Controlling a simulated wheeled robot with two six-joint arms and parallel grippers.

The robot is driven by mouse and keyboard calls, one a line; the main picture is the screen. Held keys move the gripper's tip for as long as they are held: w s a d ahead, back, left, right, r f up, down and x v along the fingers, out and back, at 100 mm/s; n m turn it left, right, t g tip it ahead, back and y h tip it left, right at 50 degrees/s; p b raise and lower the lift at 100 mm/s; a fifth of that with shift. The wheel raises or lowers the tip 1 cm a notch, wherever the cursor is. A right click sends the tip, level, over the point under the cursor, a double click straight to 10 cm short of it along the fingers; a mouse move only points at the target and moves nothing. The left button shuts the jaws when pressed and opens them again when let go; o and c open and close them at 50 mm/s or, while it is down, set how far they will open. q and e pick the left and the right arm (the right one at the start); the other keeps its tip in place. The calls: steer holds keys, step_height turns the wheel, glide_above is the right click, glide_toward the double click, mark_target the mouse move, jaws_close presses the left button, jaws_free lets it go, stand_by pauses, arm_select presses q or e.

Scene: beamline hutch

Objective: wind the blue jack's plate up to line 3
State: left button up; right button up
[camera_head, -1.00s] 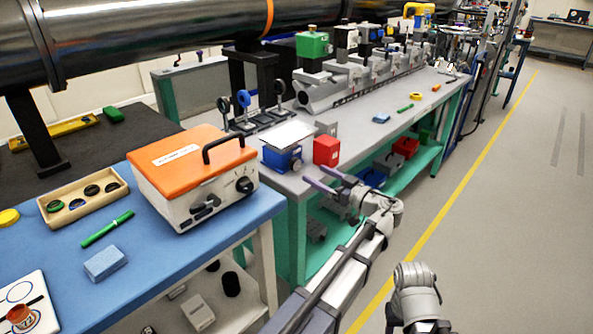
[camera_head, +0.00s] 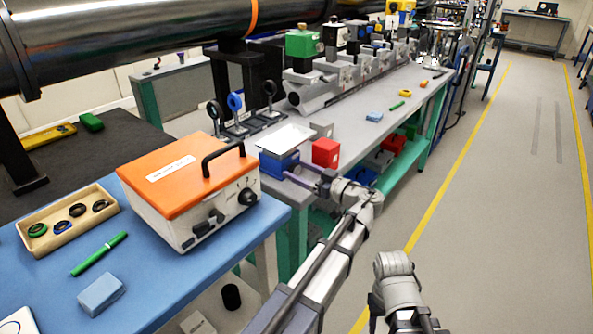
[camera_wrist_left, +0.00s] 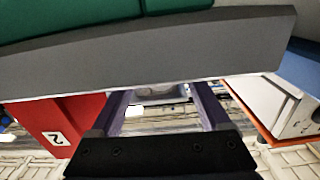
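The blue jack (camera_head: 279,166) stands at the near end of the grey bench, with its white plate (camera_head: 286,137) on top. The plate looks level; any line marks are too small to read. My left gripper (camera_head: 296,173) is at the jack's near right side, and its purple fingers hide part of that side. In the left wrist view the fingers (camera_wrist_left: 160,105) stand apart, with a greyish shape between their tips; I cannot tell whether it is the jack's knob. My right gripper is not in view; only part of that arm shows low on the right.
A red block (camera_head: 325,152) sits close right of the jack; it shows a "2" in the left wrist view (camera_wrist_left: 62,118). An orange-lidded box (camera_head: 178,165) stands on the blue table at left. A grey block (camera_head: 321,130) is behind. Open floor lies right.

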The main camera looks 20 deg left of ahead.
arm_select(q)
jaws_close()
stand_by(0.4)
steer(key=shift+m, duration=0.4)
steer(key=m, duration=0.5)
steer(key=shift+w+m, duration=0.1)
steer(key=shift+m, duration=0.3)
steer(key=shift+m, duration=0.3)
jaws_free()
stand_by(0.6)
